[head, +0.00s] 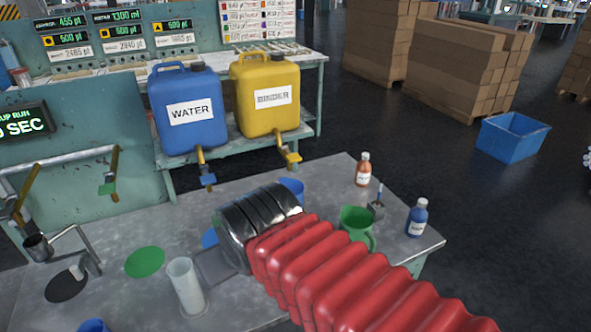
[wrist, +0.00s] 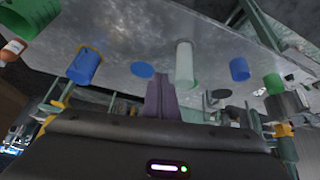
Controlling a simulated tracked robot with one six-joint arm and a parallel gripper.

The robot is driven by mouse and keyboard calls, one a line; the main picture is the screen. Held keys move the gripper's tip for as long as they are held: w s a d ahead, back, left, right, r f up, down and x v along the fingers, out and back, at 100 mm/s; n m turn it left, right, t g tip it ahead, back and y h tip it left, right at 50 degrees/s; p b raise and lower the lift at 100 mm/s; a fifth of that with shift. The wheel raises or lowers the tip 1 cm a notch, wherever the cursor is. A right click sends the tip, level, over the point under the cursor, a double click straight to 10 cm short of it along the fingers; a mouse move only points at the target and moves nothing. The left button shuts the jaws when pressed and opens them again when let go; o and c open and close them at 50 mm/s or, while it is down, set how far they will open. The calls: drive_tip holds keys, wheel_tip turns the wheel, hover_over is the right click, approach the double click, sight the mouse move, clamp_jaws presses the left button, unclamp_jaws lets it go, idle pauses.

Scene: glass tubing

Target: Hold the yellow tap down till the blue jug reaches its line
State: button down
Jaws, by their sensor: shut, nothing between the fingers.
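The yellow tap (head: 289,157) hangs from the front of the yellow canister (head: 266,97) labelled BINDER, in the head view. The blue jug (head: 292,188) stands on the bench just below that tap in the picture, partly hidden by my wrist. Its line and fill level are not visible. A blue vessel, apparently this jug, shows in the wrist view (wrist: 85,66). My gripper (head: 213,266) is over the bench, nearer than the jug and left of it, apart from the tap. Its fingers are shut and empty, also seen in the wrist view (wrist: 162,95).
A blue WATER canister (head: 187,110) with a blue-handled tap (head: 206,179) stands beside the yellow one. A clear cylinder (head: 186,287) stands close to my gripper. A green jug (head: 357,228), an orange bottle (head: 363,169) and a blue bottle (head: 417,218) stand right.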

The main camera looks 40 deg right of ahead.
drive_tip(key=w+d+r+m+t+h, duration=0.1)
drive_tip(key=w+d+r+t+h, duration=0.15)
drive_tip(key=w+d, duration=0.45)
drive_tip(key=w+d+r+m+t+h, duration=0.15)
drive_tip(key=d+r, duration=0.25)
drive_tip(key=d, duration=0.6)
drive_tip(key=w+d+r+m+t+h, duration=0.1)
drive_tip(key=w+d+r+t+h, duration=0.15)
drive_tip(key=w+d, duration=0.5)
drive_tip(key=s+d+f+n+t+y, duration=0.1)
drive_tip(key=s+d+f+y, duration=0.2)
drive_tip(key=s+d, duration=0.2)
drive_tip(key=shift+d+t, duration=0.35)
drive_tip(key=shift+d, duration=0.1)
hover_over(298, 156)
drive_tip(key=s+a, duration=0.2)
drive_tip(key=s, duration=0.1)
wheel_tip(298, 156, down, 2)
drive_tip(key=f, duration=0.4)
drive_tip(key=shift+w, duration=0.3)
drive_tip(key=shift+f, duration=0.25)
